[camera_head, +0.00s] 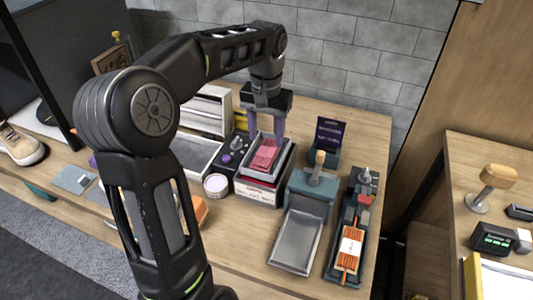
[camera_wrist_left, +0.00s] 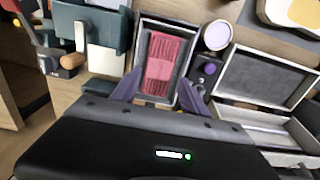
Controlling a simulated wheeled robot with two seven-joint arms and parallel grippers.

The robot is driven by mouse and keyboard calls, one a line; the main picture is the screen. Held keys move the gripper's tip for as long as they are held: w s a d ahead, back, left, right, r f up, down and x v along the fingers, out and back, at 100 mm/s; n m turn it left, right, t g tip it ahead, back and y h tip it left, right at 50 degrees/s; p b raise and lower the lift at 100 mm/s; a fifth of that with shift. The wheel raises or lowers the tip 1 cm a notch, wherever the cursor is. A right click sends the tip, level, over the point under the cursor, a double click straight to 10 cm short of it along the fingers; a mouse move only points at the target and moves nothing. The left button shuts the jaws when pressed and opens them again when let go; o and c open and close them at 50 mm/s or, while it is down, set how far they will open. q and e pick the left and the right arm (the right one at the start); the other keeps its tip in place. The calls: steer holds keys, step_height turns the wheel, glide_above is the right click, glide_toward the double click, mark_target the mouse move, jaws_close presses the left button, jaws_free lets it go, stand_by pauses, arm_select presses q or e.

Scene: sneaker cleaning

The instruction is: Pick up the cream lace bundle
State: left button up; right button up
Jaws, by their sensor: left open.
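A lace bundle (camera_head: 264,155) lies in a small grey open tray (camera_head: 245,171) on a white and red box. It looks red with a pink band, not cream. The wrist view shows the same bundle (camera_wrist_left: 164,63) lengthwise in the tray. My left gripper (camera_head: 266,133) is open and empty, pointing down at the far end of the tray. In the wrist view its purple fingers (camera_wrist_left: 160,88) stand on either side of the bundle's near end, apart from it. I cannot make out a cream bundle. My right gripper is in neither view.
An orange bundle with a white band (camera_head: 350,248) lies in a dark holder at the right. A grey metal tray (camera_head: 297,238) slopes beside it. A round white-rimmed tub (camera_head: 216,185) stands left of the box. A dark purple card (camera_head: 329,133) stands behind.

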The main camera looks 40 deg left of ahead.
mark_target(267, 150)
arm_select(q)
steer(key=shift+w+f+p, duration=0.1)
steer(key=shift+f+p, duration=0.45)
steer(key=shift+f, duration=2.05)
steer(key=shift+c, duration=0.2)
steer(key=c, duration=1.1)
steer(key=shift+r, duration=0.2)
